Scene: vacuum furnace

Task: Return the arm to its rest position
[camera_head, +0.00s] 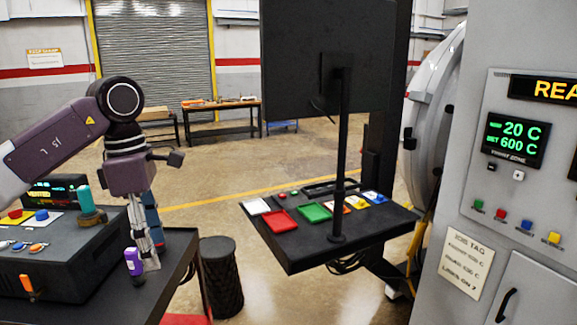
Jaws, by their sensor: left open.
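My left arm comes in from the left, bent at a dark joint, with its gripper (150,262) hanging down over the dark table (180,262) at the left. The gripper is open; its fingers are narrow in this view, and I see nothing held between them. A small purple and white object (133,262) stands beside the fingers; I cannot tell whether they touch. My right gripper is not in view.
A dark control box (60,262) with knobs and levers stands close left of the gripper. A monitor (325,60) rises over a shelf (300,258) with coloured trays. A black bin (220,278) stands between. The furnace panel (525,185) is at right.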

